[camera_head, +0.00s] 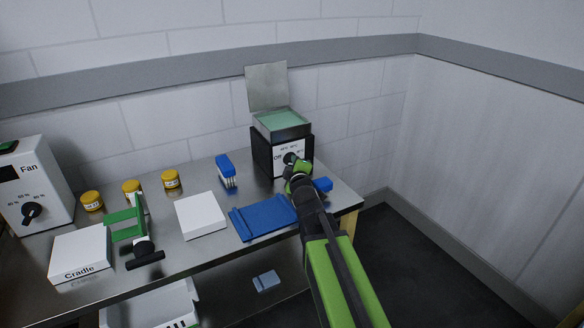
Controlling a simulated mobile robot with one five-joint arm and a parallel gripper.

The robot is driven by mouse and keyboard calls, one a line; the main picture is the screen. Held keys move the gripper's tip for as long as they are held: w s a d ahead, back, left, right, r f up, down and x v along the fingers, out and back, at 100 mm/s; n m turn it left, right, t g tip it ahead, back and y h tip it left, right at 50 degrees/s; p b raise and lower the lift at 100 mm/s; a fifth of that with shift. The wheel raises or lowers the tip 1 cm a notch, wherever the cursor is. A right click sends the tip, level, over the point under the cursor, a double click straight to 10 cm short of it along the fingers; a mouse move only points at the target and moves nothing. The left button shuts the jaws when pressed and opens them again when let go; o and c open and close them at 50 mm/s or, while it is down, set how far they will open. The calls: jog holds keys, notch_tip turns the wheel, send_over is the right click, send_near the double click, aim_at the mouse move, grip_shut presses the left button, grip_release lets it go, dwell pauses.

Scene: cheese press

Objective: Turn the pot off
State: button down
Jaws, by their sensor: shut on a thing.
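The pot (264,153) is a black box with a grey open-topped basin holding green content, and its square lid stands raised at the back. It sits at the back right of the metal table. Its white front panel bears "Off" and several temperature marks around a dark knob (290,157). My gripper (293,162) is at the front panel, shut on the knob. The gripper and arm hide part of the panel, so the knob's exact pointing direction cannot be told.
A blue brush (226,171), white box (201,214), yellow jars (171,179), green press (127,225), cradle box (79,254) and fan box (35,185) stand leftward. Floor on the right is clear.

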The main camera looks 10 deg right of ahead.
jog(key=shift+a, duration=0.15)
dwell(0.4)
jog(key=c, duration=1.5)
grip_release()
jog(key=shift+o, duration=0.7)
